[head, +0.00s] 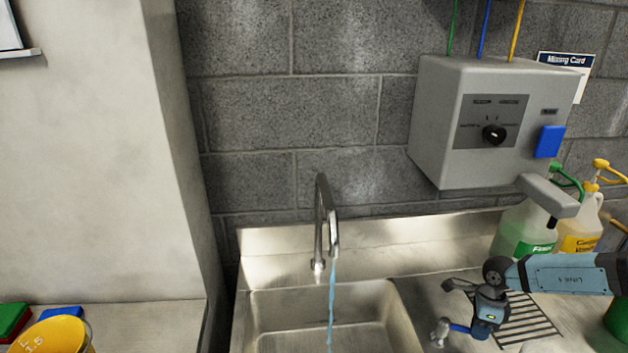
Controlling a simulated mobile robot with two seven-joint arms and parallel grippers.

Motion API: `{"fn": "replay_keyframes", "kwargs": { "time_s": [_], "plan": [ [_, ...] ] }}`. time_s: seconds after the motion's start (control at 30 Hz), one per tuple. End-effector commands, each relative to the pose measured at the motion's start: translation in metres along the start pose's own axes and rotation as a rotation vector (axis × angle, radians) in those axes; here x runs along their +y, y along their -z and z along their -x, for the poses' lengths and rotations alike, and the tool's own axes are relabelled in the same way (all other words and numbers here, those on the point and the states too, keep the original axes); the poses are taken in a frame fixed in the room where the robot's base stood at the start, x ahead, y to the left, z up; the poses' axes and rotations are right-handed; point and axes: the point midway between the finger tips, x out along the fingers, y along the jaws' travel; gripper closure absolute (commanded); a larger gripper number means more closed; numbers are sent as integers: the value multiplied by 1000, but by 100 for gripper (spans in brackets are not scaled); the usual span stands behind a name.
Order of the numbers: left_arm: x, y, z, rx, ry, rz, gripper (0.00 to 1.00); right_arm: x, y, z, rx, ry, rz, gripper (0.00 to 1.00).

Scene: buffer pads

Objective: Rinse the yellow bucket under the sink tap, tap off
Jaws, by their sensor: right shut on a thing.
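The chrome sink tap (323,225) stands at the back of the steel sink (270,305), and a blue stream of water (331,300) runs from its spout into the basin. A yellow bucket (50,337) with "1.5" marked on it shows at the bottom left, cut off by the picture edge, well away from the sink. A small chrome valve (439,331) with a blue lever (460,328) stands on the counter right of the basin. My right gripper (468,325) is at this lever and shut on it; its fingertips are partly hidden. My left gripper is out of view.
A grey dispenser box (480,120) with a dial hangs on the block wall. A green-labelled jug (525,230) and a yellow-labelled jug (582,225) stand at the back right. Green and blue pads (14,318) lie by the bucket.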

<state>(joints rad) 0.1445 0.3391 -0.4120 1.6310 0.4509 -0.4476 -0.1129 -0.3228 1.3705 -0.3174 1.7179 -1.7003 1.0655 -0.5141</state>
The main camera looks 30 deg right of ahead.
Motion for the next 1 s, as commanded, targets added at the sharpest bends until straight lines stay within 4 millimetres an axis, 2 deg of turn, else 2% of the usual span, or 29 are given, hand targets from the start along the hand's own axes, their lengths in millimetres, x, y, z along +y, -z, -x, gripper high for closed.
{"fn": "replay_keyframes", "kwargs": {
  "time_s": [0.2,0.23,0.3,0.33,0.67,0.87,1.0],
  "plan": [
    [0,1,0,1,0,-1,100,0,0,0,-2,1,-1,100],
    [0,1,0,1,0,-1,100,0,0,0,-1,0,-1,75],
    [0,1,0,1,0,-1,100,0,0,0,-1,0,-1,59],
    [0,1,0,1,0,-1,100,0,0,0,-1,0,-2,57],
    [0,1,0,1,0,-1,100,0,0,3,2,1,-1,57],
    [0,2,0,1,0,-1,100,0,1,28,6,3,0,57],
    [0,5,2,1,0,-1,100,-1,1,54,6,3,1,57]
  ]
}}
